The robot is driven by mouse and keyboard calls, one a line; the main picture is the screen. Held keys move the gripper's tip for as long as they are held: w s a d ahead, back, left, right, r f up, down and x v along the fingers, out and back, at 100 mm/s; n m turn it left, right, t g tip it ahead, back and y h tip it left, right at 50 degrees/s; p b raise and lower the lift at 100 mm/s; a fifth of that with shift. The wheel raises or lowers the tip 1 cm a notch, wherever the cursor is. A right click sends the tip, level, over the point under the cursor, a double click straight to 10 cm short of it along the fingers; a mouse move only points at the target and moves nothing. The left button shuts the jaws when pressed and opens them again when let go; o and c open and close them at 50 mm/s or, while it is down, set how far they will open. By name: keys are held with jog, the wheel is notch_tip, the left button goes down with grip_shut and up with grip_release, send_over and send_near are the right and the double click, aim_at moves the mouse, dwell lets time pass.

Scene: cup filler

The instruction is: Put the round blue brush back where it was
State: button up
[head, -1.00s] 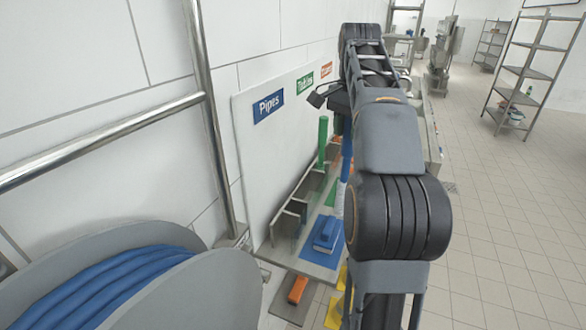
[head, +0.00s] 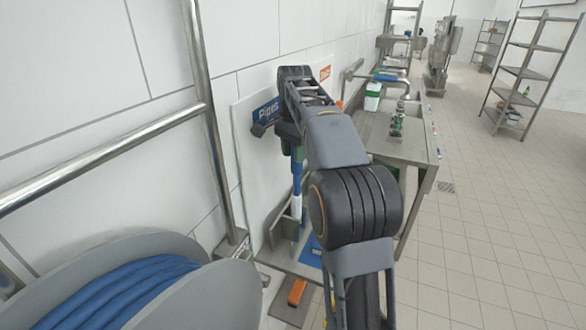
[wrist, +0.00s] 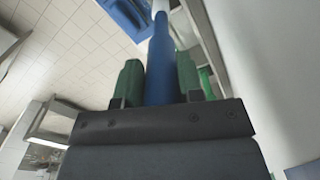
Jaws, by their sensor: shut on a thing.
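The round blue brush (head: 297,176) hangs roughly upright from my gripper (head: 292,150), with a pale section low on it. In the wrist view its blue handle (wrist: 160,62) runs between the two green fingers of my gripper (wrist: 159,80), which is shut on it. The grey rack (head: 283,231) with upright dividers stands against the wall panel under the Pipes sign (head: 267,112). The brush's lower end is close to the rack's dividers in the head view. I cannot tell whether it touches them. My arm hides much of the rack's right part.
A flat blue brush (head: 309,252) lies on the rack's shelf. An orange item (head: 297,291) sits lower down. A hose reel (head: 200,296) with blue hose stands at the left front. A steel sink table (head: 400,140) stands beyond my arm. Open tiled floor lies to the right.

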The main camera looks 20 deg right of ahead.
aim_at(293, 174)
notch_tip(293, 174, down, 3)
jog(key=shift+f, duration=0.2)
jog(key=shift+w+a+f, duration=0.1)
jog(key=shift+a+f, duration=0.05)
jog(key=shift+f, duration=0.5)
jog(key=shift+f, duration=0.15)
jog(key=o, duration=0.9)
